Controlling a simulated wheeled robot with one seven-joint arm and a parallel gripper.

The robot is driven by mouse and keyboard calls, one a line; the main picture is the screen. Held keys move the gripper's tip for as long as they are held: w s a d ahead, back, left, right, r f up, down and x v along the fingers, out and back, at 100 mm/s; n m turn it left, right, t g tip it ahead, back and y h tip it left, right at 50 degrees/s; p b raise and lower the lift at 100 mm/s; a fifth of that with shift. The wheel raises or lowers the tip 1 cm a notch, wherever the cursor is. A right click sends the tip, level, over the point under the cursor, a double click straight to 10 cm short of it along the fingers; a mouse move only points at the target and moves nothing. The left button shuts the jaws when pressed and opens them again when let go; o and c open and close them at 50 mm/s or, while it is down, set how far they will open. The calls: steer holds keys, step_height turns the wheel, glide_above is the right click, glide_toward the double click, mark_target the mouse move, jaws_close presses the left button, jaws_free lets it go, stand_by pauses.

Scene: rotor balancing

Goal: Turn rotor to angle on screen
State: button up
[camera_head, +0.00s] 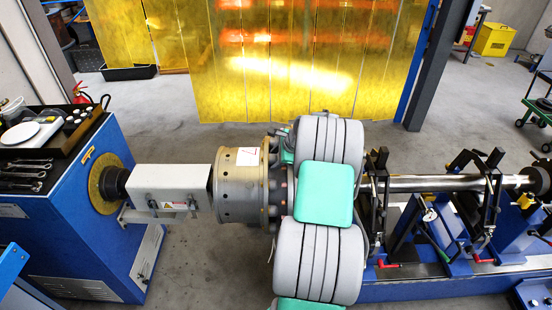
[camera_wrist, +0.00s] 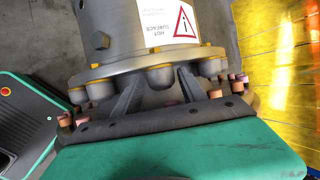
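The rotor lies horizontally in the middle of the head view. One teal pad faces up between two grey lobes. In the wrist view a bolted flange (camera_wrist: 148,78) lies below a drum (camera_wrist: 118,25) with a red triangle warning label. A dark-edged teal surface (camera_wrist: 180,155) fills the bottom. No angle screen shows.
A blue headstock cabinet (camera_head: 75,215) with tools on top stands left. A white box-shaped coupling (camera_head: 170,187) joins it to the rotor. Black clamp stands (camera_head: 485,205) and a shaft (camera_head: 425,183) are right. Yellow curtains (camera_head: 290,70) hang behind. A teal-and-dark panel (camera_wrist: 25,125) is unclear.

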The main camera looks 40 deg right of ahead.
steer(key=shift+o, duration=0.6)
steer(key=shift+r, duration=0.1)
steer(key=shift+s+d+r, duration=0.1)
steer(key=shift+s+r, duration=0.1)
steer(key=shift+r, duration=0.1)
steer(key=b+v, duration=0.1)
steer(key=v, duration=0.6)
